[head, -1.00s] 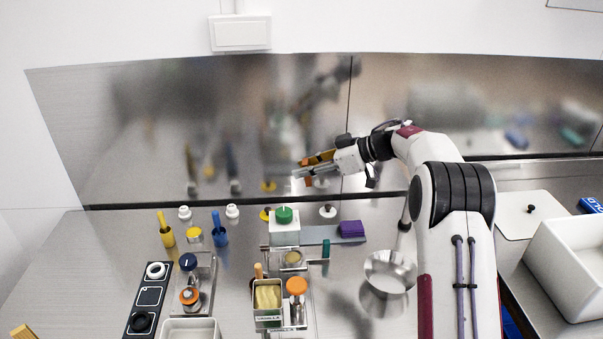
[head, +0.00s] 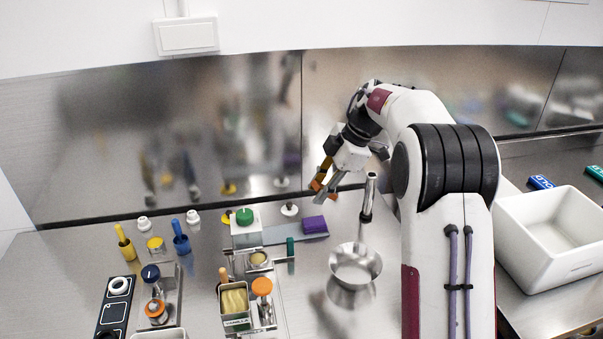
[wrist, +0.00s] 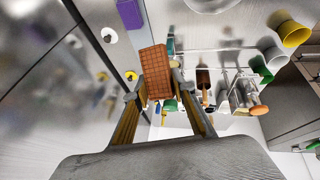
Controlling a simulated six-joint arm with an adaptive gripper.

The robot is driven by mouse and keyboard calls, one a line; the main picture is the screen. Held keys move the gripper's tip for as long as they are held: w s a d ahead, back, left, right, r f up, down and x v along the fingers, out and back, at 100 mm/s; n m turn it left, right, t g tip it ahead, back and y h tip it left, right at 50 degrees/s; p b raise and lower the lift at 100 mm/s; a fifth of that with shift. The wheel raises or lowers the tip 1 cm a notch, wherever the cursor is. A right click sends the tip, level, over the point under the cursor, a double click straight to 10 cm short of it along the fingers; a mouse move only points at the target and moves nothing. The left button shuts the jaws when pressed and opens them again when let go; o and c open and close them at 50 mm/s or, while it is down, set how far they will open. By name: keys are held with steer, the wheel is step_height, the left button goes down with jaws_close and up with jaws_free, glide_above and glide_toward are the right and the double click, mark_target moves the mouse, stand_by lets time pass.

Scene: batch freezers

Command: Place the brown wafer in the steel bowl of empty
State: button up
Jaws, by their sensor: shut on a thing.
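The brown wafer (wrist: 156,70) is a gridded block held between the two fingers of my gripper (wrist: 160,92) in the wrist view. In the head view my gripper (head: 322,192) points down and left, above the back of the counter, shut on the wafer, which is hard to make out there. The steel bowl (head: 355,268) stands on the counter below and to the right of the gripper, apart from it. Its inside looks pale, with no piece clearly visible. A steel bowl rim also shows at the top edge of the wrist view (wrist: 208,5).
An upright steel post (head: 368,195) with a dark band rises just behind the bowl. A purple block (head: 314,224) and a green-topped white container (head: 245,228) stand left of it. A white bin (head: 550,235) is at right. Steel wall panels close off the back.

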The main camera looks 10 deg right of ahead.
steer(key=s+d+f+n+h, duration=0.2)
steer(key=s+d+f+n, duration=0.3)
steer(key=s+n, duration=0.2)
steer(key=n+t, duration=0.1)
steer(key=n, duration=0.9)
glide_above(349, 277)
steer(key=s+d, duration=0.1)
steer(key=s, duration=0.1)
steer(key=f, duration=0.4)
steer(key=shift+w+d+f, duration=0.1)
steer(key=shift+w+d, duration=0.1)
steer(key=shift+t, duration=0.4)
steer(key=shift+f+y, duration=0.2)
steer(key=shift+y, duration=0.1)
steer(key=shift+f, duration=5.25)
steer(key=o, duration=1)
steer(key=shift+c, duration=0.2)
